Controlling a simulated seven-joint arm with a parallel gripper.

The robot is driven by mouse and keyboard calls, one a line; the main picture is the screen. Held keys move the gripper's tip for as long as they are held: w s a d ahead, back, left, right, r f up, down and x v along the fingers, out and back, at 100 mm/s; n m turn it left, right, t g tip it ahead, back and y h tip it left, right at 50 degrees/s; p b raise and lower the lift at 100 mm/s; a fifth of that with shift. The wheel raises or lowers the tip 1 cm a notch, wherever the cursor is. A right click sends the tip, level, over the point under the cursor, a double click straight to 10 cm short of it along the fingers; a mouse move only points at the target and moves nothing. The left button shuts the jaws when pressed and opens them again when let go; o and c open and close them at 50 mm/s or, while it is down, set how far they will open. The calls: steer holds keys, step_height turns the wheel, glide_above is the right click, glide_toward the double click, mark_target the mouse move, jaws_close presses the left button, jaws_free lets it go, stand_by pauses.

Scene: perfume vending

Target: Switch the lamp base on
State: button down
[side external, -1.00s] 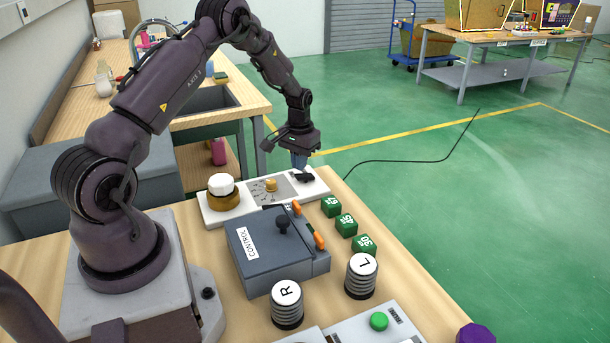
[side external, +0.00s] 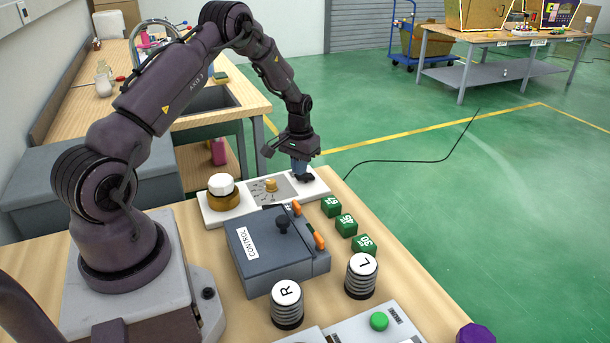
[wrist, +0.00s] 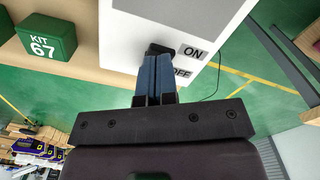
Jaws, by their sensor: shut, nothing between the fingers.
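The lamp base (side external: 218,212) is a long white panel at the far edge of the table. It carries a brass knob-like part with a white top (side external: 221,184), a grey plate with a small brass dial (side external: 271,185), and a black switch (side external: 305,178) at its right end. In the wrist view the black switch (wrist: 160,47) lies beside the ON label (wrist: 193,53) and a partly covered OFF label. My gripper (side external: 303,172) is shut and empty, pointing down. Its blue fingertips (wrist: 155,58) are at the switch and partly hide it; I cannot tell whether they touch.
A grey control box (side external: 277,248) with a joystick and orange handles stands in front of the panel. Green kit blocks (side external: 346,225) line its right side. Cylinders marked R (side external: 287,304) and L (side external: 361,276) stand nearer. The floor beyond the table is open.

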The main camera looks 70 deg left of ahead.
steer(key=shift+f, duration=0.6)
stand_by(0.3)
steer(key=shift+r, duration=3.55)
steer(key=shift+s+d+f, duration=0.15)
steer(key=shift+s, duration=0.05)
steer(key=s+d+r+m+t, duration=0.2)
steer(key=s+d+r+m, duration=0.1)
steer(key=s+d+r, duration=0.6)
steer(key=s+d+r+m+t, duration=0.3)
steer(key=s+d+r, duration=0.7)
steer(key=d+r, duration=0.6)
steer(key=shift+s+d+t, duration=0.25)
steer(key=shift+d+t, duration=0.05)
steer(key=shift+d, duration=0.85)
